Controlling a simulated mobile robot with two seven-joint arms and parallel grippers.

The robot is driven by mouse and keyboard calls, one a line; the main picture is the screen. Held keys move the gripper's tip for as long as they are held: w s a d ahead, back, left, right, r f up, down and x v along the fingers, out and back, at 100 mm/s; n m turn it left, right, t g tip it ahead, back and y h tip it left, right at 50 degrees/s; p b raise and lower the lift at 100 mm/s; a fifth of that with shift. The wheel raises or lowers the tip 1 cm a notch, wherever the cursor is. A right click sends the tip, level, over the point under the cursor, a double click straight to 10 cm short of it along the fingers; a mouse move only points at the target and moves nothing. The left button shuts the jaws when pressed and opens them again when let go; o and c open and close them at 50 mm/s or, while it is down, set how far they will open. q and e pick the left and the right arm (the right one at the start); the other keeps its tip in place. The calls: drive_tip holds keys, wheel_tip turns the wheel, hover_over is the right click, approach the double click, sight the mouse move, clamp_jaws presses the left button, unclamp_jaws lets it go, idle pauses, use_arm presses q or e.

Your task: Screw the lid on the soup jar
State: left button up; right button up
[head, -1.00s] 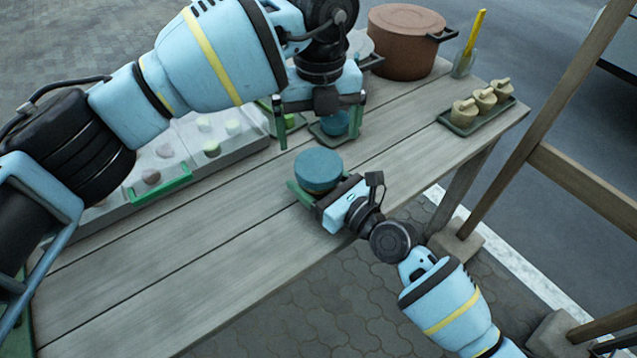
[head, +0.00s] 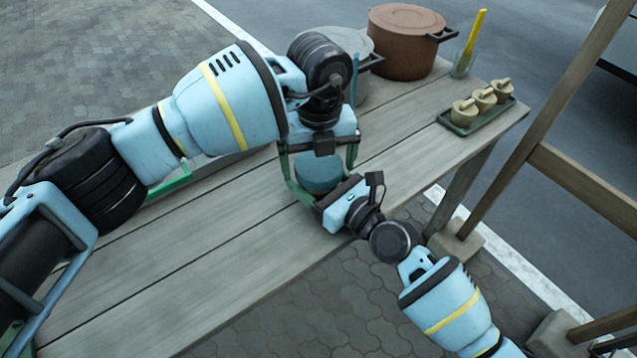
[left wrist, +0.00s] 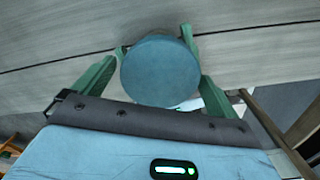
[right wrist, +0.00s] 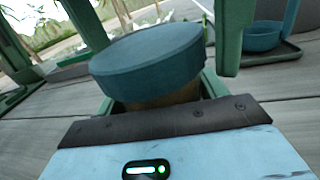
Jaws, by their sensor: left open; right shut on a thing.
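The soup jar stands on the wooden table with a round teal lid (head: 318,172) resting on its top. In the right wrist view the lid (right wrist: 150,60) covers the mouth, and a strip of the brownish jar (right wrist: 165,97) shows below it. I cannot tell how tightly the lid sits. My right gripper (head: 322,195) is shut on the jar's body from the near side. My left gripper (head: 319,168) points down over the jar, open, with a finger on either side of the lid. In the left wrist view the lid (left wrist: 160,70) lies between the fingers, apparently without contact.
A brown pot (head: 404,45) and a grey pot (head: 366,85) stand at the table's back. A tray (head: 505,108) with several beige lidded pots is at the right end, near a glass (head: 462,66) with a yellow stick. A small blue bowl (right wrist: 262,38) stands beyond the jar. The left front table is clear.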

use_arm(q)
drive_tip(key=shift+f, duration=0.1)
drive_tip(key=c, duration=1)
drive_tip(key=o, duration=1.1)
drive_tip(key=shift+c, duration=0.2)
drive_tip(key=shift+r, duration=2.3)
drive_tip(key=shift+c, duration=0.3)
drive_tip(key=shift+r, duration=1.75)
